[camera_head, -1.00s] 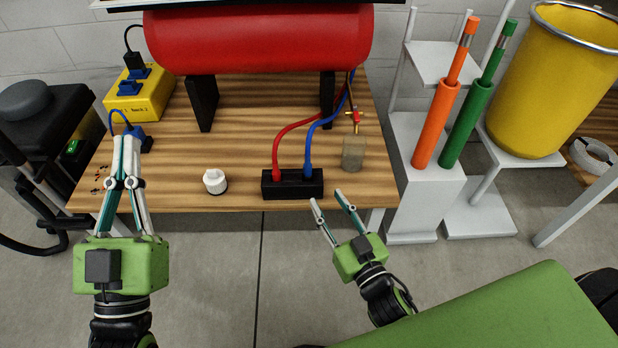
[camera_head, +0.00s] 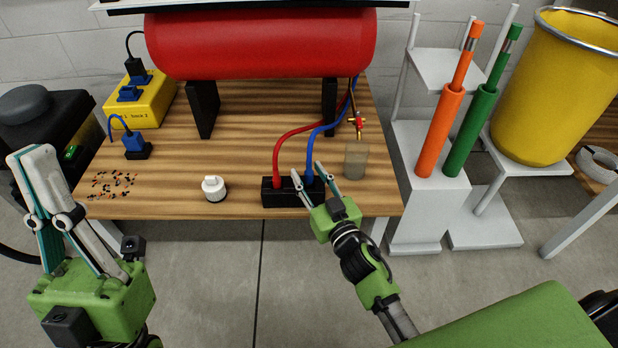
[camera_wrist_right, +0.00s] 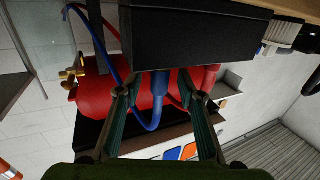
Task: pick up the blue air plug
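The blue air plug (camera_head: 309,167) stands upright at the end of a blue hose, in the right part of a black block (camera_head: 270,197) at the table's front edge. My right gripper (camera_head: 307,170) is open at the block, with its fingertips on either side of the blue plug. In the right wrist view the blue plug (camera_wrist_right: 160,84) shows between the two spread fingertips (camera_wrist_right: 158,92), apart from both as far as I can tell.
A red plug (camera_head: 277,170) with its hose sits just left of the blue one. A grey cup-like block (camera_head: 356,161) stands close to the right. A white round part (camera_head: 214,188) lies to the left. The red tank (camera_head: 260,42) is behind.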

